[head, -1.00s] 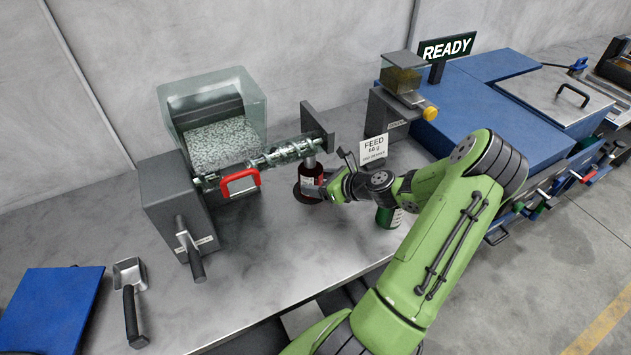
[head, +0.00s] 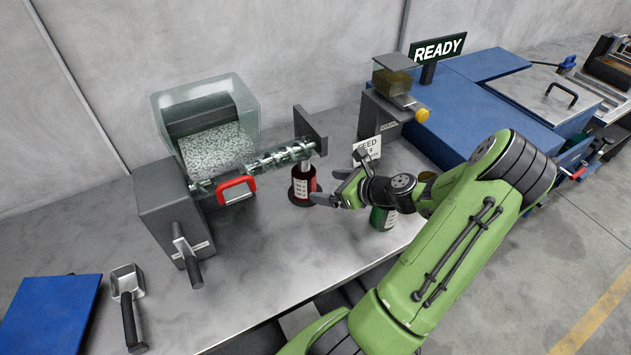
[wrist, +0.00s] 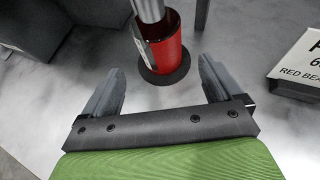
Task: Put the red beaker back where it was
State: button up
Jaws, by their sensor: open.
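The red beaker (head: 304,187) stands upright on a dark round pad (head: 292,197), beneath the outlet end of the glass screw tube. In the wrist view the red beaker (wrist: 163,48) sits on the dark pad (wrist: 164,76), with a metal spout over its mouth. My gripper (head: 348,188) is open and empty, to the right of the beaker and apart from it. In the wrist view its two fingers (wrist: 162,80) are spread, with the beaker ahead of them and beyond their tips.
A green beaker (head: 382,217) stands partly behind my wrist. A feed sign (head: 368,149) is close behind the gripper. The feeder with its red-handled gate (head: 237,190) is to the left. A scoop (head: 127,290) and blue board (head: 50,312) lie front left. The front middle bench is clear.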

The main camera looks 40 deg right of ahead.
jog(key=v, duration=0.5)
jog(key=shift+s+r+p, duration=0.1)
jog(key=shift+s+p, duration=0.05)
jog(key=shift+p, duration=0.25)
